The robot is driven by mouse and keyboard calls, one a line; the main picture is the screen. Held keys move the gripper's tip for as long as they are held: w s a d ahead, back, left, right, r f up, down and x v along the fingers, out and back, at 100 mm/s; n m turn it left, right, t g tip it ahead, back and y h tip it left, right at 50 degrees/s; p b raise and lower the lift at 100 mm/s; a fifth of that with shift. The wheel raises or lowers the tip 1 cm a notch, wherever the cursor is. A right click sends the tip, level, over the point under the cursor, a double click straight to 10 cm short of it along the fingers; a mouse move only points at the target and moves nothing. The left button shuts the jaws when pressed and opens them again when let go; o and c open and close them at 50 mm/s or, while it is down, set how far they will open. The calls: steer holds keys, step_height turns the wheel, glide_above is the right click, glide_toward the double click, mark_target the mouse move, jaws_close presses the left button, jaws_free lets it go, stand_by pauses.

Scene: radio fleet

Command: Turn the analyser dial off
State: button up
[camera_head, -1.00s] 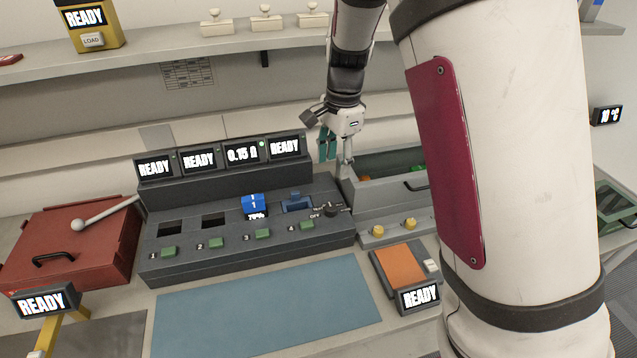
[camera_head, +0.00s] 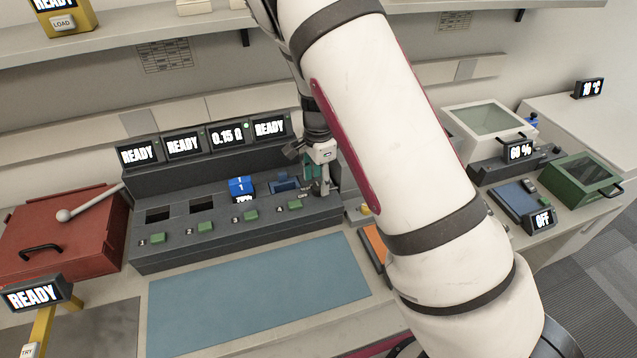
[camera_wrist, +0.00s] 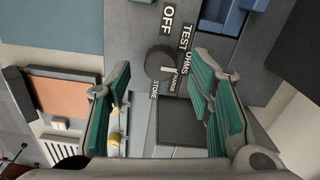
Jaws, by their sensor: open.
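The analyser (camera_head: 225,228) is a dark grey console with several bays, green buttons and a row of screens; one reads 0.15 Ω and the others READY. Its dial (camera_wrist: 160,60) is a dark round knob in the wrist view, ringed by the labels OFF, TEST OHMS, CHARGE and STORE.
A blue block (camera_head: 240,187) sits in the third bay. A red box (camera_head: 62,232) with a lever stands left, and a blue mat (camera_head: 255,280) lies in front. An orange-topped pad (camera_wrist: 65,95) and yellow knobs show near the left finger.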

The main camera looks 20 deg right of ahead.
steer(key=shift+f, duration=1)
jaws_close()
